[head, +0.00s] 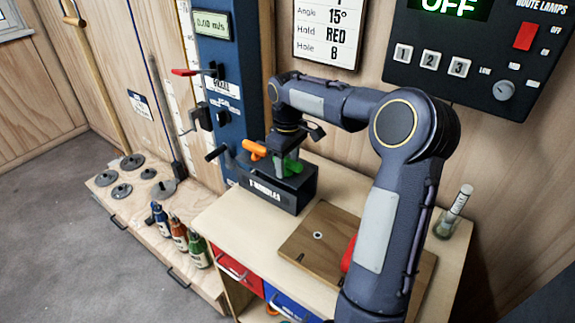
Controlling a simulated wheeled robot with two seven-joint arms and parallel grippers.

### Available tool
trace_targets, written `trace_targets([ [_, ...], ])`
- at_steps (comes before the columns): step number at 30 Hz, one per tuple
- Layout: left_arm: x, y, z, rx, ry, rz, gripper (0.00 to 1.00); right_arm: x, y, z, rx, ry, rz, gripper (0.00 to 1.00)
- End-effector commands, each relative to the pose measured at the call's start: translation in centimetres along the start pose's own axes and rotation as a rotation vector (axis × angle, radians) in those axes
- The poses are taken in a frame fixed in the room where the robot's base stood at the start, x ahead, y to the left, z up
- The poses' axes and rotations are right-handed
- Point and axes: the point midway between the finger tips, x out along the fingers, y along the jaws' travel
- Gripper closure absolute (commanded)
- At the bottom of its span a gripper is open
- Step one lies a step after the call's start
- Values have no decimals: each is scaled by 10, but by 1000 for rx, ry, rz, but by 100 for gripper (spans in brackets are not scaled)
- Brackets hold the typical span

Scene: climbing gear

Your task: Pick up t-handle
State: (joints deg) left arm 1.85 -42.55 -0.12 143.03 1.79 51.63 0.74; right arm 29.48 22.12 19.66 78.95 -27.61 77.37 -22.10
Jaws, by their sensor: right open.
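A dark box labelled "T HANDLES" (272,196) stands on the wooden bench top. An orange t-handle (254,149) sticks up at its left side. A green t-handle (292,167) is at the middle of the box, partly hidden by my right gripper. My right gripper (285,165) reaches down over the box at the green t-handle, with its jaws open. I cannot tell whether the fingers touch the green handle. My left gripper is out of view.
A wooden board (318,226) lies on the bench, with a red thing (347,254) partly behind my right arm. A blue column (222,92) with levers rises behind the box. Bottles (178,232) and grey discs (132,162) sit on a lower shelf.

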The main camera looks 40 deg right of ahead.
Motion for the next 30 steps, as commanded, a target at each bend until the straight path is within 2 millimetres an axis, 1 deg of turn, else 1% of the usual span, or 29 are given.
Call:
trace_targets([
  [1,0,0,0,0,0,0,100,0,0,0,0,0,0,53],
  [2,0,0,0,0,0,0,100,0,0,0,0,0,0,57],
  [9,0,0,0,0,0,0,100,0,0,0,0,0,0,88],
  [12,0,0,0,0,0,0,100,0,0,0,1,0,0,100],
  [23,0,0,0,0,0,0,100,-4,0,0,1,0,1,100],
  [26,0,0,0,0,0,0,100,-10,0,-1,1,2,2,100],
  [30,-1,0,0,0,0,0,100,-29,0,-1,1,4,3,100],
])
